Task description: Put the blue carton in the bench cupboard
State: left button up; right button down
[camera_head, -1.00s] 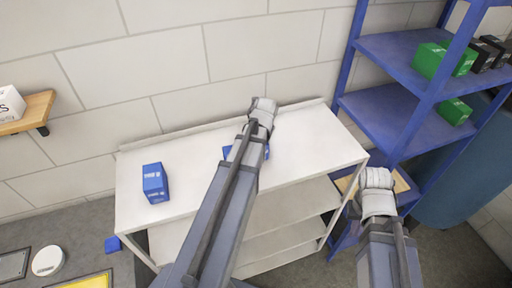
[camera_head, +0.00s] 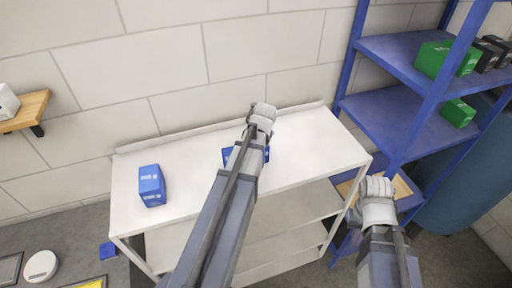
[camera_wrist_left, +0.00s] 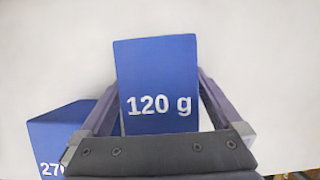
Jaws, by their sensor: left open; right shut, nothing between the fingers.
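A blue carton (camera_wrist_left: 157,85) marked "120 g" stands between the two open fingers of my left gripper (camera_wrist_left: 158,78) in the left wrist view; whether they touch it is unclear. A second blue carton (camera_wrist_left: 62,142) is beside it, partly behind a finger. In the head view, blue (camera_head: 229,153) shows on the white bench (camera_head: 310,150) on both sides of my left arm, which hides the rest. Another blue carton (camera_head: 152,186) stands at the bench's left end. My right gripper (camera_head: 378,190) is empty by the bench's right end, its fingers hidden. No cupboard door is visible.
Open shelves (camera_head: 290,215) lie under the bench top. A blue rack (camera_head: 390,115) with green boxes (camera_head: 436,58) stands at the right. A wooden wall shelf (camera_head: 28,110) is at the left. A small blue object (camera_head: 108,250) lies on the floor. The right bench top is clear.

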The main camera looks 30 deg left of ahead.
pick_arm(q)
jog(key=shift+c, duration=0.2)
jog(key=c, duration=1.4)
jog(key=shift+r+p, duration=0.3)
